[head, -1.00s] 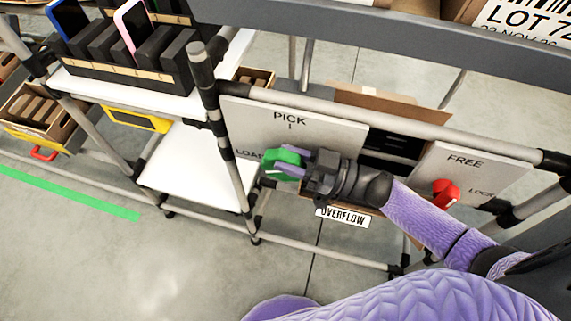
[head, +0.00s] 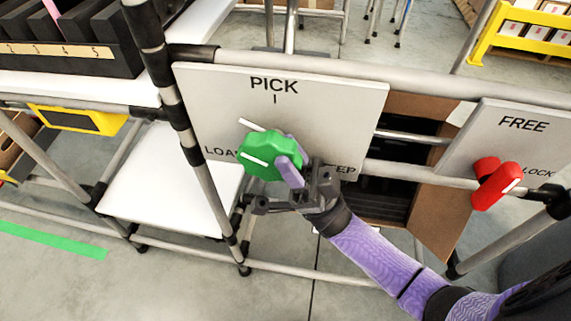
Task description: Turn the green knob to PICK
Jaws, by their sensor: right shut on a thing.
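The green knob (head: 259,150) sits on a pale panel (head: 330,105) marked PICK at the top, LOAD at the left and a partly hidden word ending in "EP" at the right. The white line on the knob's face slants toward the left, nearer LOAD than PICK. My right gripper (head: 286,158) comes in from the lower right and is shut on the knob, its purple fingers at the knob's right side. The far finger is partly hidden. My left gripper is not in view.
A red knob (head: 495,183) is on a second panel (head: 515,130) marked FREE and LOCK at the right. An open carton (head: 440,200) lies behind the panels. Grey rails (head: 330,72) frame them. A white shelf (head: 165,185) is at the left.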

